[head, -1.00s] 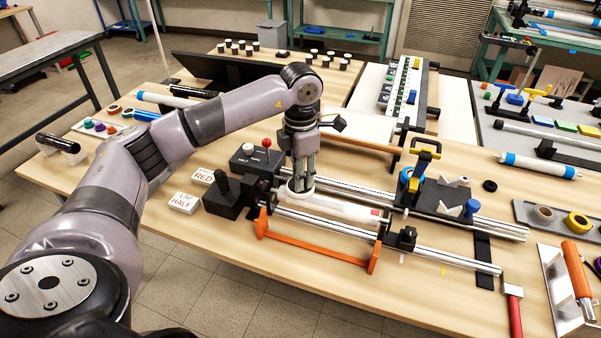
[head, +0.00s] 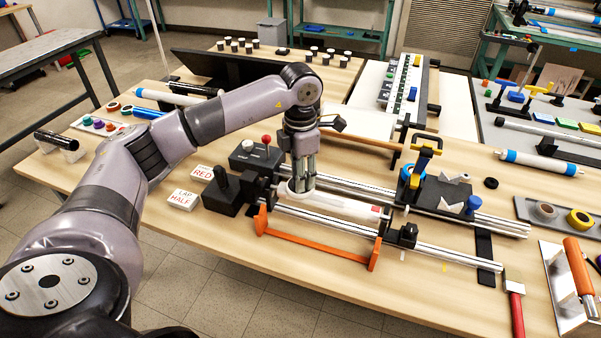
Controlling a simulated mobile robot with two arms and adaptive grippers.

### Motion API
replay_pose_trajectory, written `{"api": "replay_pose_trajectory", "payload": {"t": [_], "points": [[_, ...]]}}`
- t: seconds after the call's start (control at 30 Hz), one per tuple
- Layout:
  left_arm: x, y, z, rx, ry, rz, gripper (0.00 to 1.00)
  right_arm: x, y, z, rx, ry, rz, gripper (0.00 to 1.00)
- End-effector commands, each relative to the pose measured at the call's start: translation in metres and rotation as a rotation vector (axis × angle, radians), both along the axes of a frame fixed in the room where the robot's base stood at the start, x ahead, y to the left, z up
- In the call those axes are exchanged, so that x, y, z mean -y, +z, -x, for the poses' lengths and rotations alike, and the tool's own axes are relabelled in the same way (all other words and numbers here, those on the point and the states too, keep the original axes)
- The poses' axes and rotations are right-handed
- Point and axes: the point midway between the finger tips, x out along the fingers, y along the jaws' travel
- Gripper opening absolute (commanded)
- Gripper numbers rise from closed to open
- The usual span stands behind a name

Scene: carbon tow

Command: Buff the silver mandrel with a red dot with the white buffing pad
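The silver mandrel (head: 338,209) lies horizontally in the bench fixture, between a black block at its left and a black support at its right. A red mark (head: 375,209) shows near its right end. My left gripper (head: 302,185) points straight down over the mandrel's left part. Its fingers are close together around a white piece, which looks like the white buffing pad (head: 291,191), low against the mandrel. The fingers hide much of the pad, so exact contact is hard to tell. My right gripper is not in view.
An orange bar (head: 315,246) runs in front. A blue-and-yellow carriage (head: 420,170) sits on the rails to the right. Label cards lie at left.

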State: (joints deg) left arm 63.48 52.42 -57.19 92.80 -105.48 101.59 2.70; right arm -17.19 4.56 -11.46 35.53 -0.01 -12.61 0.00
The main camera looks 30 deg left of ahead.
Motion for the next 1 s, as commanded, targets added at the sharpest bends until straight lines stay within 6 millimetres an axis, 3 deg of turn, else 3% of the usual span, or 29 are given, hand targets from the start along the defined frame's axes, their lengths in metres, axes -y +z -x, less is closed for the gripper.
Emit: {"api": "replay_pose_trajectory", "payload": {"t": [0.9, 1.0], "points": [[0.0001, 0.0072, 0.0000, 0.000, 0.000, 0.000, 0.34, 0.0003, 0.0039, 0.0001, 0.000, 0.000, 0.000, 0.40], [0.0001, 0.0072, 0.0000, 0.000, 0.000, 0.000, 0.29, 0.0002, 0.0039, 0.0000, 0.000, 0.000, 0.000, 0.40]]}}
